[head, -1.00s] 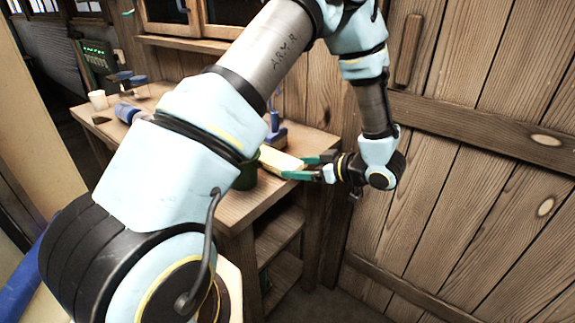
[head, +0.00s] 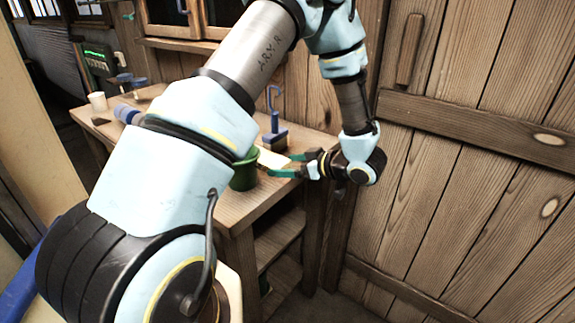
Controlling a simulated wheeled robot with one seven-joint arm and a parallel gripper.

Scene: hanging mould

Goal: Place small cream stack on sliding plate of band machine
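The small cream stack (head: 272,159) is a pale block at the right part of the wooden bench in the head view. My gripper (head: 283,165) reaches it from the right, with its green fingers on either side of the stack. The fingers appear closed on it, and the stack seems held at about the height of the green pot's rim. Its left end is partly hidden by my arm and the pot. I cannot make out a band machine with a sliding plate for certain.
A green pot (head: 245,172) stands left of the stack, close to it. A blue stand with a hook (head: 275,133) is behind. A cream cup (head: 97,101) and a blue roll (head: 126,113) sit at the bench's left. A plank wall (head: 470,180) bounds the right.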

